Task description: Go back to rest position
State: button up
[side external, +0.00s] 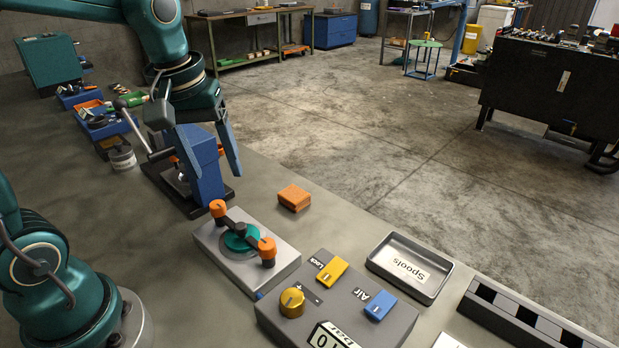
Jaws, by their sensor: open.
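My gripper (208,170) is at the upper left in the side external view, pointing down. Its blue-grey fingers are spread apart. A blue upright block (207,172) on a dark base plate (190,208) stands at the fingers in the picture. I cannot tell whether the fingers touch it or are just in front of it. Part of this device is hidden by my gripper.
Closer by are a grey fixture (217,256) with orange knobs, an orange block (294,197), a control box (375,322) and a tray labelled Spools (433,284). Blue bins (110,124), a small can (122,158) and a green case (50,62) stand left of my gripper.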

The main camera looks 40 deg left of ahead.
jog(key=s+d+m+t, duration=0.3)
jog(key=s+d+m, duration=0.3)
jog(key=s+m, duration=0.2)
jog(key=shift+s+f+h, duration=0.15)
jog(key=shift+s+h, duration=0.05)
jog(key=shift+h, duration=0.1)
